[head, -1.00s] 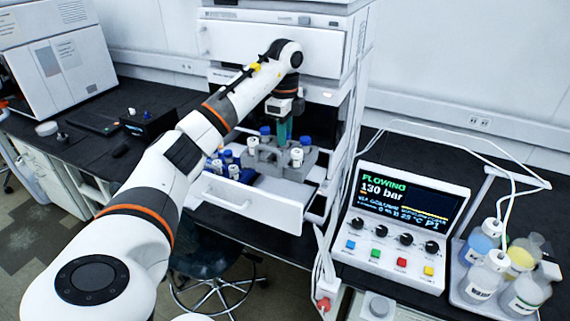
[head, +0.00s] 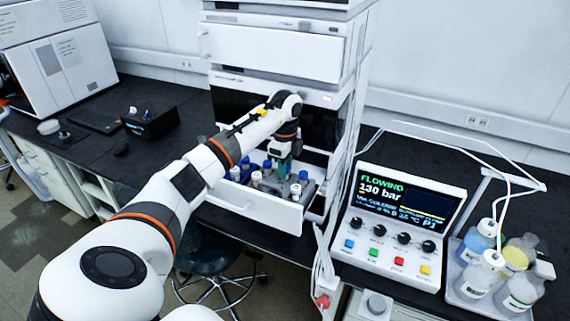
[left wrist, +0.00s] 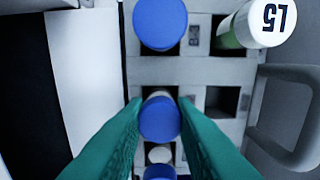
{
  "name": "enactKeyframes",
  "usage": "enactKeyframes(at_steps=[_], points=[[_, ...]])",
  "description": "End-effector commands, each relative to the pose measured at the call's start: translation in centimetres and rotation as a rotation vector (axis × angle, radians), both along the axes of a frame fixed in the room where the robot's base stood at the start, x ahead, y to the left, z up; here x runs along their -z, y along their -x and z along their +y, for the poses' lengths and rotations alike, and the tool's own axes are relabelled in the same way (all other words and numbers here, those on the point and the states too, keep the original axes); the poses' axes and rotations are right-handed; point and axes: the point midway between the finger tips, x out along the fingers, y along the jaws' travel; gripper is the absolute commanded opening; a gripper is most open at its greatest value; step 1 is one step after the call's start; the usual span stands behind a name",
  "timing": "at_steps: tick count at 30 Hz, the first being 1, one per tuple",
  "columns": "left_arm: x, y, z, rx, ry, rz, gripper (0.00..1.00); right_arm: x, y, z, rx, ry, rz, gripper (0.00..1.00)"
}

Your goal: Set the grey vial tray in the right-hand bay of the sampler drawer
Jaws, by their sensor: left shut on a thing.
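The grey vial tray (head: 310,187) is at the right-hand side of the pulled-out white sampler drawer (head: 252,207), low behind its front panel. Whether it rests on the drawer floor is hidden. It carries blue-capped and white-capped vials. My left gripper (head: 284,172) points down over the tray and is shut on it. In the left wrist view the teal fingers (left wrist: 160,135) flank a blue-capped vial, and the grip point is hidden. My right gripper is out of view.
Other capped vials (head: 237,173) stand in the drawer's left side. The white instrument housing (head: 275,50) rises above and behind the drawer. A control box (head: 402,215) and a tray of bottles (head: 498,265) stand to the right. A stool (head: 215,265) is below.

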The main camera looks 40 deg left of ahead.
Motion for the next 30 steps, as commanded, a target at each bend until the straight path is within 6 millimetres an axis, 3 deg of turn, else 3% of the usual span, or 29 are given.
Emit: enactKeyframes(at_steps=[6,7,11,23,30], points=[[0.3,0.0,0.0,0.0,0.0,0.0,0.0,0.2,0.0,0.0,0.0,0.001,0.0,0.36],[0.4,0.0,0.0,0.0,-0.001,0.001,0.25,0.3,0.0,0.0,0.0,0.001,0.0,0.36],[0.3,0.0,0.0,0.0,0.0,0.001,0.45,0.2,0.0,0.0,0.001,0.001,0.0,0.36],[-0.5,-0.1,0.0,0.0,-0.001,-0.003,0.45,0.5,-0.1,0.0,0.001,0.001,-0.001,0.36],[-5.1,-0.1,0.0,0.0,-0.001,-0.006,0.45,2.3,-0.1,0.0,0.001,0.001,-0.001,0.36]])
